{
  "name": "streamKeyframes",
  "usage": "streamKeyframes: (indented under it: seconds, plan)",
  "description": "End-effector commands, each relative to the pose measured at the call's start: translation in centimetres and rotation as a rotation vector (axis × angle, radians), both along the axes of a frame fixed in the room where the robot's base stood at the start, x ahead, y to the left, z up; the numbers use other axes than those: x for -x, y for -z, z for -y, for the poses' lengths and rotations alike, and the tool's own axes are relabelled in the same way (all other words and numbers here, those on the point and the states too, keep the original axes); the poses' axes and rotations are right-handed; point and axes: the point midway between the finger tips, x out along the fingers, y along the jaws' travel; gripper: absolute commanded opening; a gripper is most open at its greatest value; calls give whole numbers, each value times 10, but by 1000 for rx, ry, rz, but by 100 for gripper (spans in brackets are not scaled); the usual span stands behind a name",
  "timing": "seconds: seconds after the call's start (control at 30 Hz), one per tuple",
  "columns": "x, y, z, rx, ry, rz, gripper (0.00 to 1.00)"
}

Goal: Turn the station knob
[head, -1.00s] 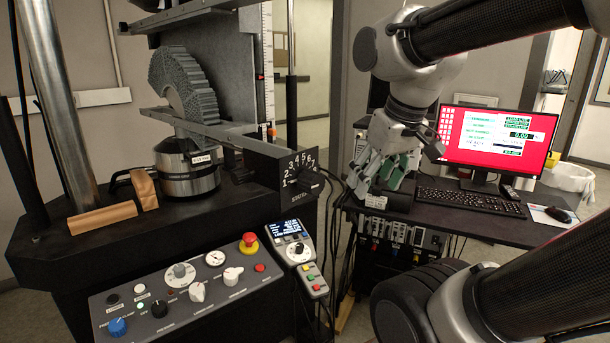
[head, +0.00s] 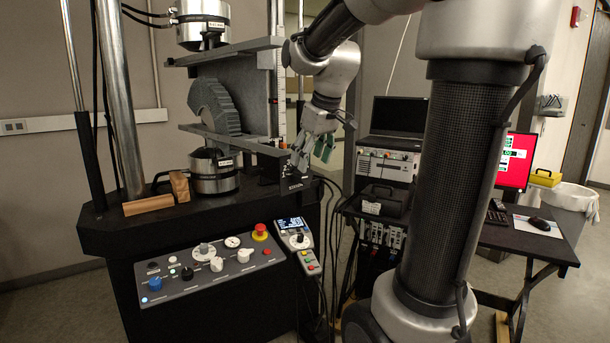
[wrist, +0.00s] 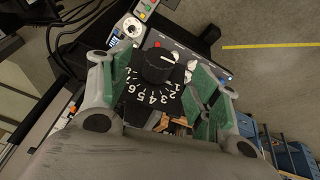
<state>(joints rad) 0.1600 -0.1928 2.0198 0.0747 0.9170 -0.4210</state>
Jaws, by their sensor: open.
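The station knob (wrist: 158,66) is round and black with a white pointer line, on a black plate with white numbers (wrist: 150,98). In the wrist view it sits between the two green-padded fingers of my gripper (wrist: 157,74), with gaps on both sides. The pads do not appear to touch it. In the head view my gripper (head: 314,158) is at the station plate (head: 295,184) on the machine's right side. It hides most of the knob there. My gripper is open and holds nothing.
The test machine has a control panel (head: 210,268) with several knobs and a red stop button (head: 261,230). A small handset (head: 297,238) hangs beside it. A dark desk (head: 535,243) with a red-screened monitor (head: 516,160) stands at right. Cables hang between machine and desk.

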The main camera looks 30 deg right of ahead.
Motion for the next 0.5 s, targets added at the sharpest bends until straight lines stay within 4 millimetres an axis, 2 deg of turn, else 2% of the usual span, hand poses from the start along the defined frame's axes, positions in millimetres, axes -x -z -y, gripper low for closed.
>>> streamKeyframes:
  seconds: [0.03,0.2,0.33,0.5]
  plan:
    - [-3,10,0,-1,0,-4,62]
    - [-14,34,0,-1,0,-4,62]
    - [-18,44,0,0,0,-2,62]
    - [-20,48,0,0,0,0,62]
